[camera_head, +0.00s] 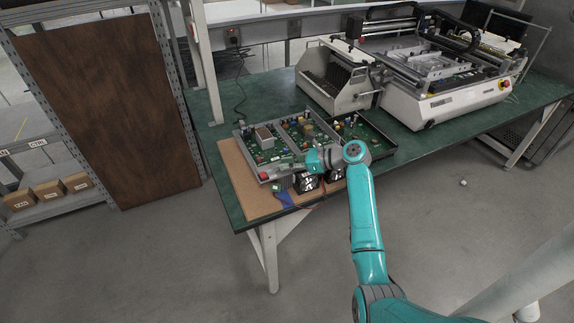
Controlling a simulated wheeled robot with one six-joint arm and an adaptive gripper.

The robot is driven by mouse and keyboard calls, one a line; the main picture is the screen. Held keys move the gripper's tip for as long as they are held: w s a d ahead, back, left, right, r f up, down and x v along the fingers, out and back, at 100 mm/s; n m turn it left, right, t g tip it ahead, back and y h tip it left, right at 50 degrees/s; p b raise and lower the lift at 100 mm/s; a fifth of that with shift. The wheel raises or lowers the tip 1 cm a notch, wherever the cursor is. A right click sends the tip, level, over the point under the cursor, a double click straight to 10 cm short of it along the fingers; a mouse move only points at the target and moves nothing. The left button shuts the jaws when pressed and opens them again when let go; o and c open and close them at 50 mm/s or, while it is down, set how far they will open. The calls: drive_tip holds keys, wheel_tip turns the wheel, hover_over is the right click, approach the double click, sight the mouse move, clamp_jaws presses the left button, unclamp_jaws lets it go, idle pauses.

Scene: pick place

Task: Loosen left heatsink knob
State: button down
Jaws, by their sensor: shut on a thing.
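A metal-framed circuit board unit (241,134) lies on the left end of the green table. My gripper (274,172) reaches in from the right, low over the unit's front left part. Its fingers are shut at a small red part (263,176), which looks like the left heatsink knob. The fingers cover much of this spot, and the heatsink under them cannot be made out. Black fans (306,183) sit at the front edge of the unit, partly below my wrist.
A brown mat (234,170) lies under the unit on the green table (212,165). Cables and a blue piece (284,198) are at the front edge. A dark tray (381,148) and white machines (445,105) stand to the right. A shelf with boxes (48,190) is at left.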

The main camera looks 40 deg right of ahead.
drive_tip(key=n+g+y, duration=0.3)
drive_tip(key=w+n+g+y, duration=0.1)
drive_tip(key=n, duration=0.1)
drive_tip(key=shift+d+r+g, duration=0.1)
drive_tip(key=shift+d+g, duration=0.2)
drive_tip(key=shift+d, duration=0.1)
drive_tip(key=shift+w+n+g+y, duration=0.15)
drive_tip(key=shift+n+g+y, duration=0.65)
drive_tip(key=shift+n+g, duration=0.9)
drive_tip(key=c, duration=1.1)
unclamp_jaws()
drive_tip(key=shift+d, duration=0.1)
